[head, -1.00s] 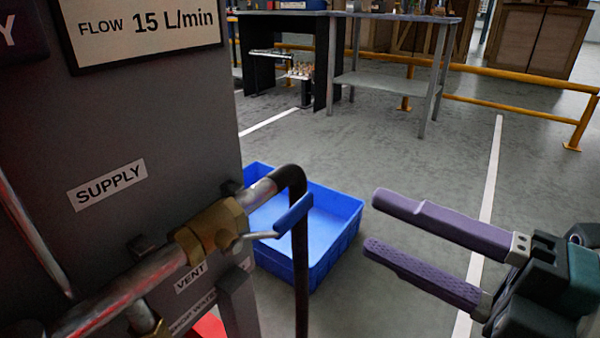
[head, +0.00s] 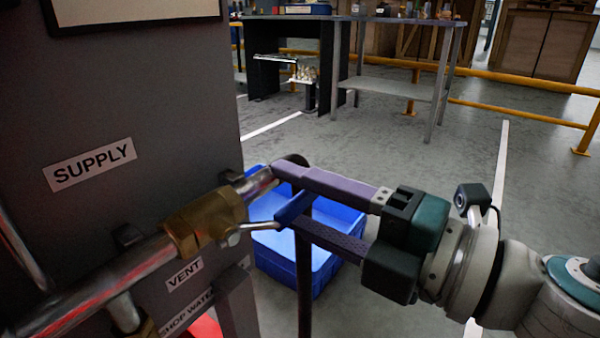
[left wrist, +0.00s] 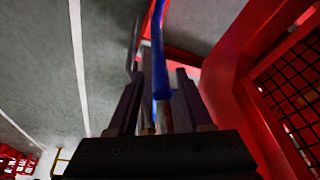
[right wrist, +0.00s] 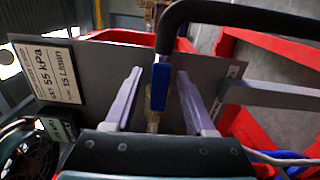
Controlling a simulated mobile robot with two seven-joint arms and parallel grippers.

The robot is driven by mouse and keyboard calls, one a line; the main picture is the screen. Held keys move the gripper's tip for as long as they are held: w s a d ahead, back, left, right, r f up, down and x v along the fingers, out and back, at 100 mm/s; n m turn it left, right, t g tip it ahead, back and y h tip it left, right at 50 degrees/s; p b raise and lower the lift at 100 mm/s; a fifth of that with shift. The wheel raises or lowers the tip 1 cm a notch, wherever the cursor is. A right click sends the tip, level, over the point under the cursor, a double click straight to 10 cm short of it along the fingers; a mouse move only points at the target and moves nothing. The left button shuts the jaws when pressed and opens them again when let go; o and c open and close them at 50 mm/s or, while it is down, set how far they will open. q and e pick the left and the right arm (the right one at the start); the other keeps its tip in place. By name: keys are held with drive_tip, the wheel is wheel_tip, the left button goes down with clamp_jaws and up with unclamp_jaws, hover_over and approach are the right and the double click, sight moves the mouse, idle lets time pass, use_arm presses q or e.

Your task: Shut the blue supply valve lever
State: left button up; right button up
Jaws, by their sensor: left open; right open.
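The blue supply valve lever (head: 294,208) sticks out to the right from the brass valve body (head: 207,222) on the pipe below the SUPPLY label (head: 92,164). My right gripper (head: 286,194) is open, its purple fingers reaching in from the right around the lever. In the right wrist view, the blue lever (right wrist: 160,84) stands between the two open fingers (right wrist: 158,98), with a gap on each side. I cannot tell whether either finger touches it. My left gripper (left wrist: 160,98) is open in the left wrist view, with a blue bar (left wrist: 158,55) between its fingers; it is not in the head view.
A dark pipe (head: 304,285) drops just beyond the lever, in front of a blue crate (head: 350,222) on the floor. The grey panel (head: 150,90) stands at the left. A table (head: 395,88) and yellow rails (head: 530,80) are farther back.

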drive_tip(key=shift+c, duration=0.3)
clamp_jaws()
idle(1.1)
